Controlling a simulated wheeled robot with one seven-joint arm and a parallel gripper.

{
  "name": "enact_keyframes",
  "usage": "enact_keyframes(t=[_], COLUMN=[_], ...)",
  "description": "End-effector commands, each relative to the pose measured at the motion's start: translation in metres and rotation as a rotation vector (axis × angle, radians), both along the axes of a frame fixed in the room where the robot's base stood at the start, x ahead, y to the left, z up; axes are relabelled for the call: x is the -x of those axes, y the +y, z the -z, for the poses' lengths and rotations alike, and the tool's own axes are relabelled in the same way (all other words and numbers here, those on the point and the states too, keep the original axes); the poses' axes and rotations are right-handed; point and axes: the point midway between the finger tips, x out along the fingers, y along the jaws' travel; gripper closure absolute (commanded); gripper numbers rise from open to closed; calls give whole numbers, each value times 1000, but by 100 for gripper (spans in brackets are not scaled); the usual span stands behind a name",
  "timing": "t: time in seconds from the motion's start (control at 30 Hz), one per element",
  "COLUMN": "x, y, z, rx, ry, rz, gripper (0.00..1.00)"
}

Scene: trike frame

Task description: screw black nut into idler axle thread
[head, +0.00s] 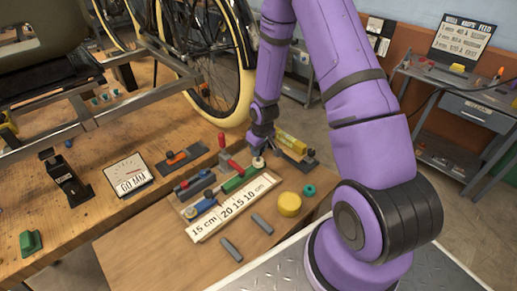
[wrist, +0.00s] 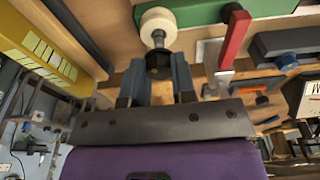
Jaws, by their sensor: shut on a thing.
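My gripper (wrist: 160,76) is shut on the black nut (wrist: 159,63), which sits between its two grey fingertips in the wrist view. Just beyond the nut is the short metal idler axle (wrist: 158,38), in line with it. The axle comes out of a cream round idler wheel (wrist: 157,19). The nut lies against or very near the axle's end; I cannot tell whether the threads are engaged. In the head view my gripper (head: 261,143) points down just above the cream wheel (head: 258,162), at the end of a green bar (head: 239,181). The nut is hidden there.
A red-handled clamp (head: 230,162) stands close left of my gripper. A yellow box (head: 291,141) lies just to its right. A ruler board (head: 233,206), a yellow round tub (head: 289,204) and a teal ring (head: 309,190) lie nearer on the bench. The trike wheel (head: 243,100) rises behind.

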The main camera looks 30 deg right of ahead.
Motion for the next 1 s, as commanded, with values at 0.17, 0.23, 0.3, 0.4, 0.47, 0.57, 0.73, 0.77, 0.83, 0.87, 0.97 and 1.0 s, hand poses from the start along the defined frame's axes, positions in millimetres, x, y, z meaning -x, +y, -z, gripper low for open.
enact_keyframes(t=[0.17, 0.23, 0.3, 0.4, 0.47, 0.57, 0.73, 0.77, 0.83, 0.87, 0.97, 1.0], x=[0, 0, 0, 0, 0, 0, 0, 0, 0, 0, 0, 0], y=[0, 0, 0, 0, 0, 0, 0, 0, 0, 0, 0, 0], z=[2, 4, 5, 7, 9, 11, 15, 15, 17, 17, 19, 20], rx=[0, 0, 0, 0, 0, 0, 0, 0, 0, 0, 0, 0], ry=[1, 1, 1, 1, 1, 1, 0, 0, 0, 0, 0, 0], rz=[0, 0, 0, 0, 0, 0, 0, 0, 0, 0, 0, 0], gripper=[99, 99, 99, 99, 99, 99, 99, 99, 99, 99, 99, 99])
